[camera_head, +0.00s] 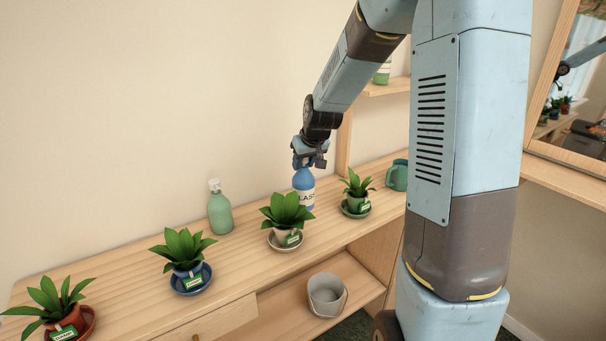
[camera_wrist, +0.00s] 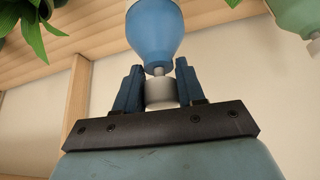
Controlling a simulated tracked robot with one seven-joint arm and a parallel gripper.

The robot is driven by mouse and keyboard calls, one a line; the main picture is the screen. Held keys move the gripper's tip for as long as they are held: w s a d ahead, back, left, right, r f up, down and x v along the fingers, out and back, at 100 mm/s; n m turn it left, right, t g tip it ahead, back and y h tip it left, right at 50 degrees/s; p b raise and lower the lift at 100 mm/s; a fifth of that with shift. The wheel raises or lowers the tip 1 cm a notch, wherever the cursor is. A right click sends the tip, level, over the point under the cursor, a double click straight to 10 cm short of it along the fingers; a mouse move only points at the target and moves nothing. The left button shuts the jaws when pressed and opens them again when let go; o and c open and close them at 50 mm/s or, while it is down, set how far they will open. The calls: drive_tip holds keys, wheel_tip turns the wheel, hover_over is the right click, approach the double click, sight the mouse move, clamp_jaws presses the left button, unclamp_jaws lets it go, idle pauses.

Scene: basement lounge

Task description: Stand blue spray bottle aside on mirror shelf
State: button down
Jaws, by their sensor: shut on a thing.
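The blue spray bottle (camera_head: 303,180) with a white label is upright at the long wooden counter, behind a potted plant. My gripper (camera_head: 309,160) is above it and shut on its top. In the wrist view, the grey-white neck piece of the blue bottle (camera_wrist: 155,32) sits between the two fingers (camera_wrist: 160,90). The plant hides the bottle's base, so I cannot tell whether it touches the counter. The mirror shelf (camera_head: 570,185) is at the right, below the framed mirror (camera_head: 545,85), partly behind my arm.
Several potted plants on saucers line the counter (camera_head: 130,285), including one (camera_head: 285,212) in front of the bottle. A green bottle (camera_head: 220,212) stands to the left, a teal mug (camera_head: 397,175) to the right. A grey pot (camera_head: 326,294) is on the lower shelf.

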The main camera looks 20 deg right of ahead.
sight(302, 173)
drive_tip(key=shift+w+x, duration=0.2)
drive_tip(key=shift+x, duration=1.15)
drive_tip(key=shift+f, duration=1.4)
drive_tip(key=c, duration=0.7)
unclamp_jaws()
drive_tip(key=shift+o, duration=0.2)
drive_tip(key=shift+d, duration=0.1)
